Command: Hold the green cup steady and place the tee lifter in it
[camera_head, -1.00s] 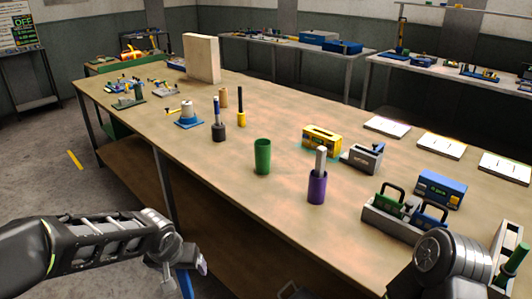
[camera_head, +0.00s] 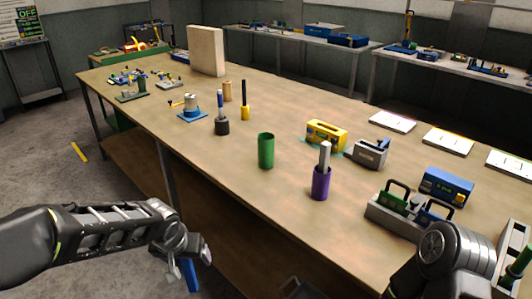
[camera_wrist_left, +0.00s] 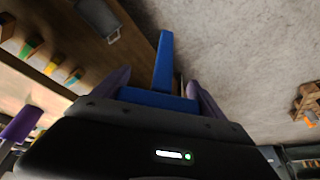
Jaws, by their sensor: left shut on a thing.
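The green cup (camera_head: 266,151) is an open cylinder standing upright on the wooden table (camera_head: 225,160), near its front edge. No gripper touches it. My left gripper (camera_wrist_left: 160,90) is shut on the blue tee lifter (camera_wrist_left: 163,62). Its two purple-tinted fingers hold the crossbar, and the straight stem points away from the gripper. In the head view the tee lifter (camera_head: 190,276) hangs below my left wrist, in front of the table and well short of the cup. My right arm comes in at the lower right; its fingers cannot be made out.
A purple cup (camera_head: 320,184) with a grey bar stands right of the green cup. A yellow block (camera_head: 326,135) and a grey block (camera_head: 370,152) lie behind it. A dark holder (camera_head: 222,126) stands to the left. The table's front edge lies between gripper and cup.

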